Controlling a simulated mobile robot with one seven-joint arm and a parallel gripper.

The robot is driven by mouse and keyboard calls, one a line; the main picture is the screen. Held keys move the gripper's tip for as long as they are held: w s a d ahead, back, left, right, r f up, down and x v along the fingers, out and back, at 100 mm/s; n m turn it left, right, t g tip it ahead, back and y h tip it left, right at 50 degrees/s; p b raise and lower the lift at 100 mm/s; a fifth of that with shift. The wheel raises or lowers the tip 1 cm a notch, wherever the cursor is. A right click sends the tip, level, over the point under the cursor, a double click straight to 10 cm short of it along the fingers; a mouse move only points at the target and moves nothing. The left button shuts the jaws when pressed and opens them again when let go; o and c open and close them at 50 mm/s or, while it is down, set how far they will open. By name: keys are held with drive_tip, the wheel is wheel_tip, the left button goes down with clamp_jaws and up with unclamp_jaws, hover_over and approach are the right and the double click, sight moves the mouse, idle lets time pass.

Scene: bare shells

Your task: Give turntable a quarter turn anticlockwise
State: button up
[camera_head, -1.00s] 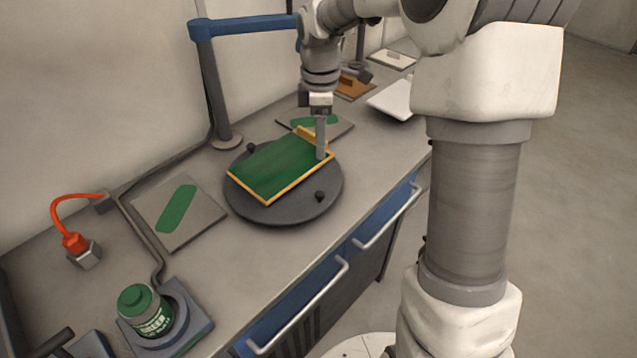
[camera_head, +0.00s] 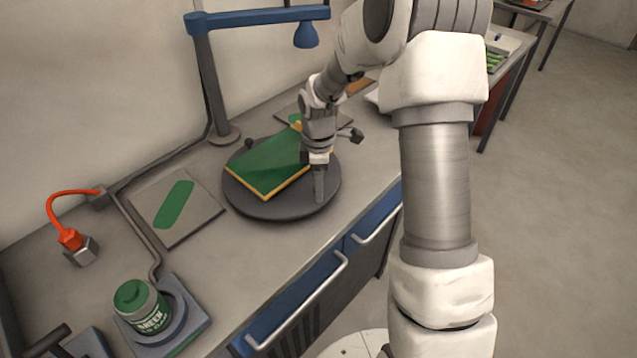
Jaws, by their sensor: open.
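The turntable (camera_head: 238,198) is a dark grey disc on the bench. A green board with yellow-orange edges (camera_head: 265,168) lies on it. A small dark knob (camera_head: 250,143) stands at its back left rim. My gripper (camera_head: 319,197) points down at the front right of the disc, where the front knob stood in view earlier. That knob is now hidden by the fingers. The gripper is open, with its fingers lined up in this view, so I cannot tell whether they straddle or touch the knob. My wrist hides the board's right end.
A blue lamp arm on a post (camera_head: 215,90) stands behind the turntable. A grey plate with a green strip (camera_head: 172,215) lies to the left. A green-lidded jar (camera_head: 142,305) and a red-cabled plug (camera_head: 72,240) are further left. Blue drawers with handles (camera_head: 300,305) line the front.

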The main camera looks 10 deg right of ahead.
clamp_jaws()
idle(1.4)
